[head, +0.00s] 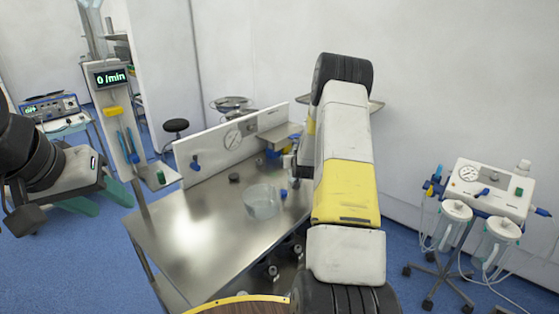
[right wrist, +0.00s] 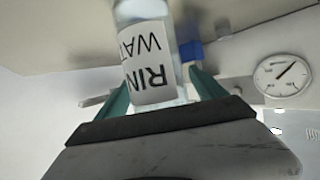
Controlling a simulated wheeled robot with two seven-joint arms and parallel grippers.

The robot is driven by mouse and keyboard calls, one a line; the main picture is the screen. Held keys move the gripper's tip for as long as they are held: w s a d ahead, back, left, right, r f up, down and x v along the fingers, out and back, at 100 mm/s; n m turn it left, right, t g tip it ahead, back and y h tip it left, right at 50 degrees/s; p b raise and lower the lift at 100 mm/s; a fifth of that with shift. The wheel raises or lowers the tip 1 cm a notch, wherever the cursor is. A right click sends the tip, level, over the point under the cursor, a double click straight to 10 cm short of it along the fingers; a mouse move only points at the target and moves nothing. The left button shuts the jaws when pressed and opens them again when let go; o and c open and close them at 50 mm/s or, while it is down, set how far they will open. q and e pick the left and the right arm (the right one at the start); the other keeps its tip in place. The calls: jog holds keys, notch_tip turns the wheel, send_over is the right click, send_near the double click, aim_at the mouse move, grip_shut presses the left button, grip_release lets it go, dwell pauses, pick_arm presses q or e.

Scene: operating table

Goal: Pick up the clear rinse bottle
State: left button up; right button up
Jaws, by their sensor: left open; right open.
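The clear rinse bottle (right wrist: 148,55) shows in the right wrist view with a white label, its lettering upside down. My right gripper (right wrist: 160,78) is open, with one teal finger on each side of the bottle. I cannot tell whether either finger touches it. The bottle's far end is cut off by the frame edge. In the head view my right arm hides the right gripper and I cannot make out the bottle. My left gripper (head: 113,203) is open and empty at the far left, off the metal table (head: 185,250).
A clear round container (head: 262,201) and a small dark object (head: 234,178) stand on the metal table. A post with a display (head: 110,77) stands left; a wheeled unit with canisters (head: 455,211) stands right.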

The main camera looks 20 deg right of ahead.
jog(key=c, duration=1.7)
jog(key=shift+r, duration=0.1)
grip_shut()
jog(key=shift+r, duration=0.2)
jog(key=shift+r, duration=1.6)
jog(key=s+a+r, duration=0.1)
jog(key=s+a, duration=0.3)
jog(key=s, duration=1.1)
jog(key=shift+r, duration=0.15)
jog(key=shift+s, duration=0.2)
